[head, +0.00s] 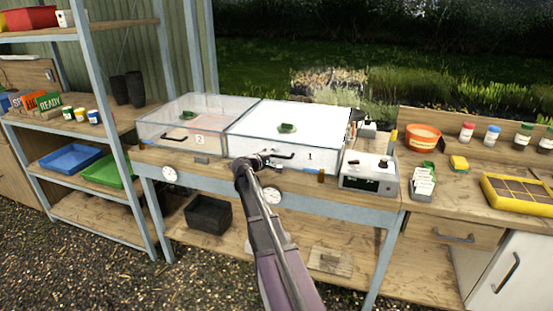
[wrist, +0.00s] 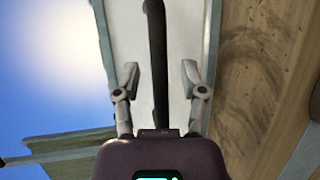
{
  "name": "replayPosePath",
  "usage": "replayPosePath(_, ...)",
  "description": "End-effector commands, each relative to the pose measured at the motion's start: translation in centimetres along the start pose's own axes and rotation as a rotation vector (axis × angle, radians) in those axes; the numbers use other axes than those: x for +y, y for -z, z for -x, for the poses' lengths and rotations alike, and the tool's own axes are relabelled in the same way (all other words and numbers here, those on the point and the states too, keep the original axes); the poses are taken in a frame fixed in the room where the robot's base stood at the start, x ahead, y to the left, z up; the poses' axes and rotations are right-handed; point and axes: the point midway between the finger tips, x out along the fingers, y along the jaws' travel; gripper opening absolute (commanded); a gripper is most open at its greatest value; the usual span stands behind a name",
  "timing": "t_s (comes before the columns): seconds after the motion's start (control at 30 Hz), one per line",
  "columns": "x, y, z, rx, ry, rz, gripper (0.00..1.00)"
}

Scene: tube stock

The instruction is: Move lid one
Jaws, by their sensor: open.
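Lid one (head: 318,128) is a pale, clear-walled cover marked 1 on the right-hand box on the bench. A green knob (head: 288,128) is on its top, and a dark bar handle (head: 284,156) is on its front. My gripper (head: 262,161) is at the left end of this handle in the head view. In the wrist view, my gripper (wrist: 160,78) is open, with the dark handle (wrist: 157,60) running between its two fingers. Gaps show on both sides, so the fingers look apart from it. The lid seems down on its box.
Lid two (head: 180,112), clear and marked 2, adjoins on the left. A control box (head: 369,172) with a knob stands close on the right. Gauges (head: 170,174) are on the bench's front edge. A shelf rack (head: 95,110) stands left. The right worktop holds pots and a yellow tray (head: 520,195).

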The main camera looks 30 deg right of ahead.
Motion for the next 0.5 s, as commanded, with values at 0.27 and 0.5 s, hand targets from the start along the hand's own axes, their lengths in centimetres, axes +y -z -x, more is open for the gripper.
replayPosePath(0.27, 0.01, 0.0, -0.45, 0.0, 0.0, 0.0, 0.54)
replayPosePath(0.5, 0.01, 0.0, -0.42, 0.0, 0.0, 0.0, 0.24)
